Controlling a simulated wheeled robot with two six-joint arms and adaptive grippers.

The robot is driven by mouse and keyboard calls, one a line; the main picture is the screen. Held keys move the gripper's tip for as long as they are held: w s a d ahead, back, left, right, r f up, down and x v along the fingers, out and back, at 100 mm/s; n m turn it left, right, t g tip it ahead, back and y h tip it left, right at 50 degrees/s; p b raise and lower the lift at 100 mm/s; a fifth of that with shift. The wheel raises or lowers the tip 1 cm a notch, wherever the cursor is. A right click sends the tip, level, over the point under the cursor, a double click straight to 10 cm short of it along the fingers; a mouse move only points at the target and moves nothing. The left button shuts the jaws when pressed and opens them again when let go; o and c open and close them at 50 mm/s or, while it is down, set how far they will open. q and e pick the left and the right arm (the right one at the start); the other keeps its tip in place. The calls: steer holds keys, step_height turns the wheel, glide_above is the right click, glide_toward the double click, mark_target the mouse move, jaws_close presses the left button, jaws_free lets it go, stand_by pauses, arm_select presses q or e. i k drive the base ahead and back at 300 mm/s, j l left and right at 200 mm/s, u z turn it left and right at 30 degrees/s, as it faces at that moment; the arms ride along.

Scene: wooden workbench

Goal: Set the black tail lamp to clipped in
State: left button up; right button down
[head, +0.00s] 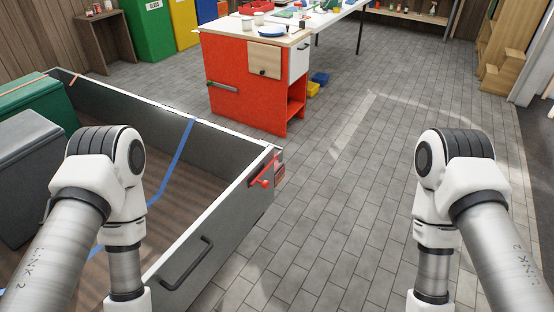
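A grey open trailer (233,213) stands at the left. I cannot make out a black tail lamp clearly there, nor whether one is clipped in. Both my arms come in from the bottom, the left one in front of the trailer and the right one over bare floor. Both grippers are below the picture's edge and hidden.
The trailer holds a green box (38,105) and a grey box (32,150), with a blue strap (178,160) across it. A black handle (187,263) is on its near wall. An orange cabinet (240,85) stands behind. The tiled floor (340,200) is clear.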

mark_target(279, 169)
steer(key=i+l, duration=0.45)
steer(key=l, duration=0.15)
steer(key=i+l, duration=0.9)
steer(key=l, duration=0.25)
steer(key=i+l, duration=0.45)
steer(key=i+l+u, duration=0.3)
steer(key=l+u, duration=0.3)
steer(key=i+l+u, duration=0.15)
steer(key=l+u, duration=0.5)
steer(key=l, duration=0.2)
steer(key=i+l+u, duration=0.1)
steer(key=l+u, duration=0.2)
steer(key=l, duration=0.15)
